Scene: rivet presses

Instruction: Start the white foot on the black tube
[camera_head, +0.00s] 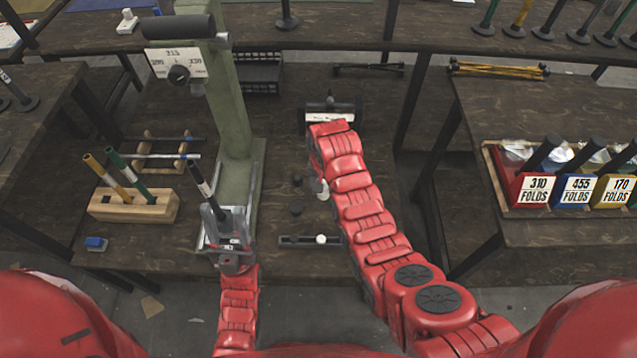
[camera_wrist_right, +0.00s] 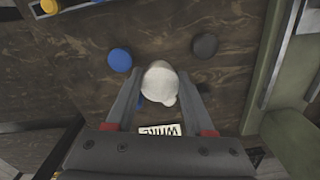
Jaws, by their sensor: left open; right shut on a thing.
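The black tube (camera_head: 199,180) with a pale band leans in the grey fixture at the foot of the green press, at left centre in the head view. My left gripper (camera_head: 215,215) is open, with its fingers around the tube's lower part. The tube's lower end is hidden. The white foot (camera_wrist_right: 160,80) sits between the fingers of my right gripper (camera_wrist_right: 161,82), which is shut on it, above the dark table. A white piece that looks like this foot (camera_head: 322,190) shows beside my right arm in the head view. The arm hides my right gripper there.
A blue disc (camera_wrist_right: 120,60) and a dark disc (camera_wrist_right: 205,45) lie near the white foot. A wooden block (camera_head: 133,205) holds tubes at left. Labelled bins (camera_head: 535,190) stand at right.

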